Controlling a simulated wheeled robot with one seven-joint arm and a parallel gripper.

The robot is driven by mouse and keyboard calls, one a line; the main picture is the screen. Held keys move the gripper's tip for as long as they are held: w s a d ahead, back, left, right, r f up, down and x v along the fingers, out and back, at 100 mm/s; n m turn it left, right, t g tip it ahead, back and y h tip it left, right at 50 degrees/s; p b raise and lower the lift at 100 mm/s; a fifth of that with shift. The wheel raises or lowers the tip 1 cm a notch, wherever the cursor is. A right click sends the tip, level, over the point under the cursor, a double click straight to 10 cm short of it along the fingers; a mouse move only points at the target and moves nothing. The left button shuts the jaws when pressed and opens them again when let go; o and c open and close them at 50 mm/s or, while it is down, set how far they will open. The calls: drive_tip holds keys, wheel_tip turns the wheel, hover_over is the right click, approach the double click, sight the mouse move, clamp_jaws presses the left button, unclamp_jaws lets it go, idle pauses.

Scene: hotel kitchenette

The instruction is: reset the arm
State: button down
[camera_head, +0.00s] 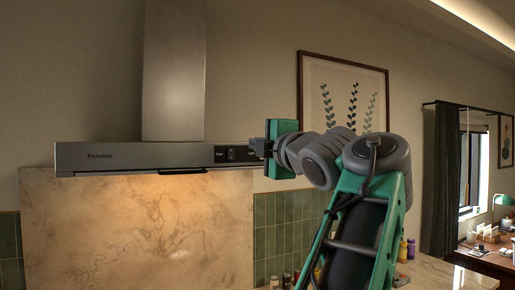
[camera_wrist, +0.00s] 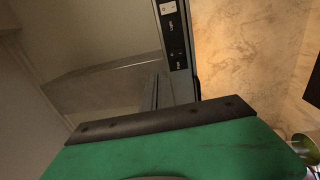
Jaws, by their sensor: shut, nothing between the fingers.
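My arm is raised and stretches up from the lower right in the head view. My gripper (camera_head: 259,148) points left, at the right end of the range hood's front strip (camera_head: 130,157), overlapping the edge of its dark control panel (camera_head: 232,154). Whether it touches the hood cannot be told. In the wrist view my gripper (camera_wrist: 158,88) shows its narrow grey fingers closed together and empty, beside the hood's control panel (camera_wrist: 174,33) with its labelled buttons.
A marble backsplash (camera_head: 135,230) stands below the lit hood. A framed plant print (camera_head: 343,95) hangs behind my arm. A dark curtain (camera_head: 446,180) and a desk (camera_head: 490,258) are farther right.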

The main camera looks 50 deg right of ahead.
idle(0.3)
drive_tip(key=w+a+f+m+g+y, duration=0.1)
drive_tip(key=w+a+f+m+y, duration=0.15)
drive_tip(key=w+a+f, duration=0.4)
drive_tip(key=w+a+f+m+g+y, duration=0.2)
drive_tip(key=w+a+f+m, duration=0.15)
drive_tip(key=w+f, duration=0.6)
drive_tip(key=a+f+m+g+y, duration=0.1)
drive_tip(key=a+f+m+g, duration=0.1)
drive_tip(key=a+f, duration=0.6)
drive_tip(key=a+f+m+g+y, duration=0.15)
drive_tip(key=a+f, duration=0.35)
drive_tip(key=f, duration=0.5)
drive_tip(key=s+a+f+m+g, duration=0.1)
drive_tip(key=s+a+f+g, duration=0.1)
drive_tip(key=s+a+f, duration=0.3)
drive_tip(key=s+a+f+g+y, duration=0.1)
drive_tip(key=s+a+f, duration=0.3)
drive_tip(key=f, duration=0.7)
drive_tip(key=s+a+f+m+g+y, duration=0.1)
drive_tip(key=s+a+f+g, duration=0.2)
drive_tip(key=s+a+f, duration=0.2)
wheel_tip(320, 180, down, 3)
drive_tip(key=shift+s+a+f+m+g, duration=0.2)
drive_tip(key=shift+s+a+m+g, duration=0.15)
drive_tip(key=shift+a, duration=0.5)
